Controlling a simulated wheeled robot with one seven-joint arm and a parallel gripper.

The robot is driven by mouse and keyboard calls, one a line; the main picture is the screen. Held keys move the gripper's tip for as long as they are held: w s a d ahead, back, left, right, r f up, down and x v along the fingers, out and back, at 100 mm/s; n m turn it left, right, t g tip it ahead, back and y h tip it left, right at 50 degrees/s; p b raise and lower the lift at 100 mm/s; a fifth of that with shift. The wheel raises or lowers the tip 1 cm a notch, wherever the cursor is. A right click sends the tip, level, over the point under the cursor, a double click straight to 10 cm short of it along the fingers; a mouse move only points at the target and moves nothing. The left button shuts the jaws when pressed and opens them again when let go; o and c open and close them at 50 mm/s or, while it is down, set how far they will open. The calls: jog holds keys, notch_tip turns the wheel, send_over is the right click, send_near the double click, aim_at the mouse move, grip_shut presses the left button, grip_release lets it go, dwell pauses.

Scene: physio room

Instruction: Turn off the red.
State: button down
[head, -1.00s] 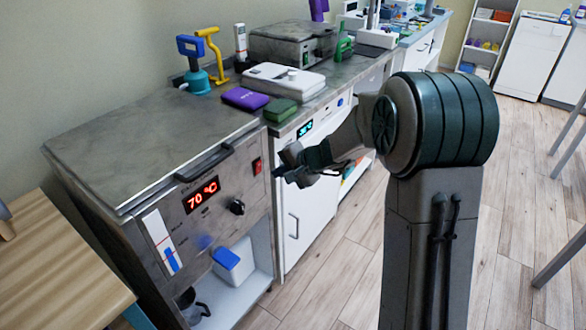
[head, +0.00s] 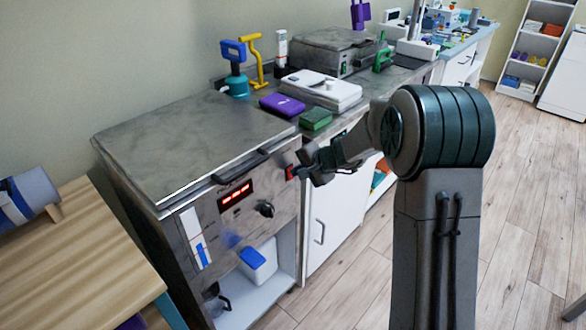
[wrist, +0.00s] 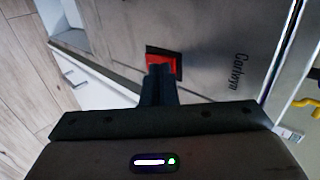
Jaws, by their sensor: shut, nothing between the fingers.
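A steel heating unit (head: 190,140) with a lid and handle stands at the left. Its front panel has a red rocker switch (head: 291,172), a black knob (head: 264,209) and a red display (head: 235,196), which shows dashes instead of a number. In the wrist view the red switch (wrist: 163,66) sits in a black frame, partly covered by my fingers. My gripper (head: 300,170) is shut and empty, with its fingertips at the switch, seemingly touching it. In the wrist view my gripper (wrist: 160,74) points at the lower part of the switch.
A purple case (head: 282,104), a green block (head: 315,119) and a white device (head: 318,90) lie on the counter. A wooden table (head: 75,260) is at lower left. A blue-lidded container (head: 258,262) sits on the shelf below the panel.

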jog(key=shift+r, duration=0.15)
jog(key=shift+r, duration=0.7)
jog(key=shift+d, duration=0.1)
jog(key=v, duration=1.3)
